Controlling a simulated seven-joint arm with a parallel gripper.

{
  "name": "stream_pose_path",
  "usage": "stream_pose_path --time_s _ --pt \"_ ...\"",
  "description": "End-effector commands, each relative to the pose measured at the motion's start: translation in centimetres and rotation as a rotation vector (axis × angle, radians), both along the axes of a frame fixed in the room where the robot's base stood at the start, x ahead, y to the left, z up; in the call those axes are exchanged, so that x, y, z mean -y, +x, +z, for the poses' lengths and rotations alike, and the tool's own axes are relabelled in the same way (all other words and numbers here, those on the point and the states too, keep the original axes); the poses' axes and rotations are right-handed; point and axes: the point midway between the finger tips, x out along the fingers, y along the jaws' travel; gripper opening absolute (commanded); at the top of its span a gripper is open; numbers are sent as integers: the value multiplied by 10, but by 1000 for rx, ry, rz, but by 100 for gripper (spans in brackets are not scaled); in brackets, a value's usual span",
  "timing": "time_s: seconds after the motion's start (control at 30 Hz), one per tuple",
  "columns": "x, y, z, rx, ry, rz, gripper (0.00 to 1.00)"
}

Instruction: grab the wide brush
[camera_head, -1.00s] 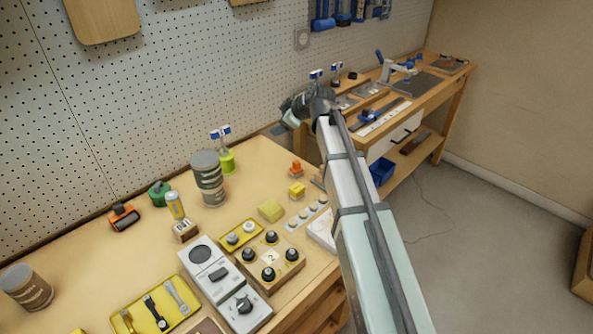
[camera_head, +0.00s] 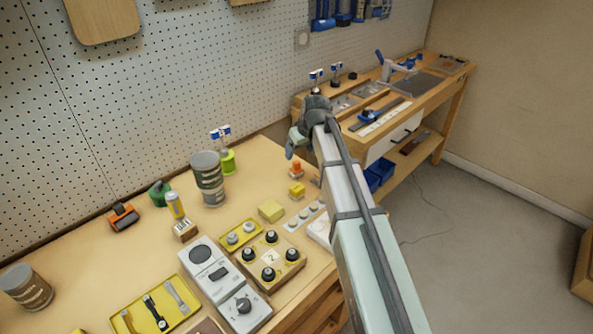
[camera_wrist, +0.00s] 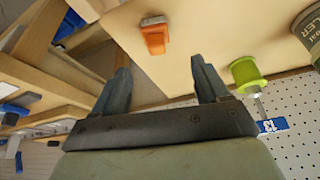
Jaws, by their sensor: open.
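A yellow tray (camera_head: 191,319) at the lower left of the bench in the head view holds several slim handled tools. They include a black one (camera_head: 157,315) and a grey one (camera_head: 177,296). They look like brushes, but they are too small to tell which is the wide brush. My gripper (camera_head: 290,152) is above the far right end of the near bench, well away from the tray. In the wrist view my gripper (camera_wrist: 163,68) has its two fingers apart with nothing between them. The tray is out of the wrist view.
A tall tin (camera_head: 208,180), a control box with black knobs (camera_head: 269,257) and a grey panel (camera_head: 224,283) stand between my gripper and the tray. A pegboard wall runs behind.

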Motion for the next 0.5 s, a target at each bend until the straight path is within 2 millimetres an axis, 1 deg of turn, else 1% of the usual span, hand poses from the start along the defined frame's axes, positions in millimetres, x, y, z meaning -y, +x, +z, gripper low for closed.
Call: stream_pose_path --time_s 0.1,0.2,0.33,0.5 --pt "-4 7 -18 -2 -1 1 74" --pt "-6 11 -29 0 0 1 74" --pt "-8 14 -39 0 0 1 74" --pt "-9 16 -44 1 0 1 74"
